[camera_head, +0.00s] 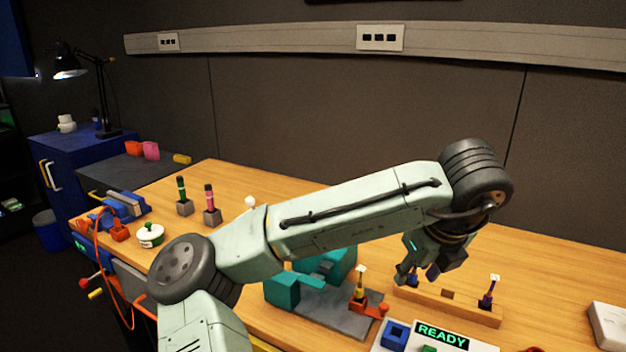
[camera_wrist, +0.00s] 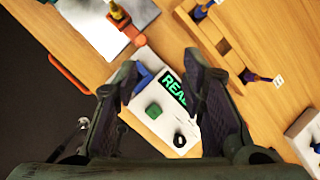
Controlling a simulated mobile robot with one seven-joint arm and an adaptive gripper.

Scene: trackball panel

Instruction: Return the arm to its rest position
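My arm reaches from the lower left across the bench in the head view. My gripper (camera_head: 430,270) hangs at its end, pointing down above the wooden rack. In the wrist view my gripper (camera_wrist: 159,62) has its two fingers spread apart with nothing between them. Beyond and below the fingers is the white panel (camera_wrist: 165,125), which has a lit READY display (camera_wrist: 178,92), a green block-like button (camera_wrist: 153,110), a blue square part (camera_wrist: 140,78) and a dark round part (camera_wrist: 180,140). The panel's READY display (camera_head: 443,335) also shows at the bottom of the head view.
The wooden rack (camera_head: 447,305) holds tools with white tags under my gripper. A teal machine (camera_head: 283,288) on a grey plate stands left of it, partly behind my arm. A white box (camera_head: 608,325) lies at the right. Two handled tools (camera_head: 211,206) stand at the bench's left.

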